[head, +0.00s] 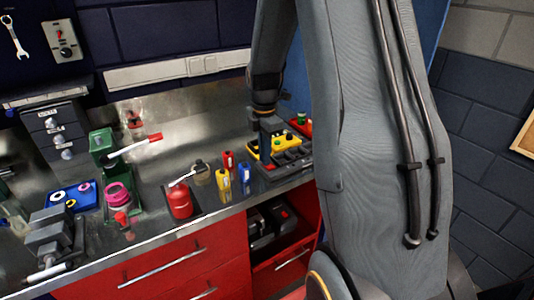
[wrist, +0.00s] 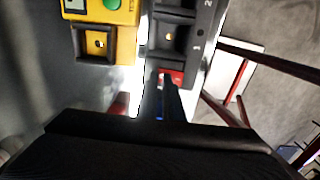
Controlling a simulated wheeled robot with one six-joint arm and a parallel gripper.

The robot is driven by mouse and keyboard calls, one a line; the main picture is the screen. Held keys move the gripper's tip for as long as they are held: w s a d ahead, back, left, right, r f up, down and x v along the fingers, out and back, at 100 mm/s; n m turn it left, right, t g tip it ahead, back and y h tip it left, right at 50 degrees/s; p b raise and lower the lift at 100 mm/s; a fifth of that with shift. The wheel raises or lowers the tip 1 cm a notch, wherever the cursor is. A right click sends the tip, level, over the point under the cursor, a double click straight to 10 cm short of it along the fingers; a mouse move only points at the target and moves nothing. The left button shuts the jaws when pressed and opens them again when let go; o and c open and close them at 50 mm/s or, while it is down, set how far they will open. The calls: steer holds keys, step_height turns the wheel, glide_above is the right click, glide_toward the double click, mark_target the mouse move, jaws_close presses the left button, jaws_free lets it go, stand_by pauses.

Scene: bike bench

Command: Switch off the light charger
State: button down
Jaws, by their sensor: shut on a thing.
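The light charger appears to be the dark grey block with numbered slots (head: 285,158), at the right end of the bench. It fills the top middle of the wrist view (wrist: 178,38). A small red switch (wrist: 176,76) shows on its near end. My gripper (head: 267,124) is low over the far side of the charger and the yellow unit. In the wrist view its dark fingers (wrist: 172,92) reach up to the red switch, and the jaws are shut on it. The contact is mostly hidden, and I cannot read the switch's position.
A yellow unit with a green button (wrist: 112,12) stands right beside the charger. Red, yellow and blue small bottles (head: 228,160) stand to the left, with a red oil can (head: 179,201) farther left. Red drawers (head: 160,268) are below the bench edge.

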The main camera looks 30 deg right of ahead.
steer(key=shift+s+f, duration=0.3)
steer(key=shift+f, duration=0.3)
steer(key=shift+s+r+p, duration=0.1)
steer(key=shift+s+p, duration=0.4)
steer(key=shift+s, duration=0.15)
steer(key=r+p, duration=0.2)
steer(key=w+r+p, duration=0.1)
steer(key=r+p, duration=0.1)
steer(key=r, duration=0.1)
steer(key=shift+w+r, duration=0.1)
steer(key=shift+r, duration=0.15)
step_height(320, 180, up, 10)
steer(key=f+b, duration=0.1)
steer(key=b, duration=0.3)
steer(key=s+a+f+m+t+b, duration=0.1)
steer(key=s+a+f+m+b, duration=0.2)
steer(key=s+a+f+m, duration=0.9)
steer(key=s+a+m, duration=0.2)
steer(key=s+m, duration=0.1)
steer(key=m, duration=0.3)
steer(key=shift+s+a+f, duration=0.15)
steer(key=shift+a, duration=0.25)
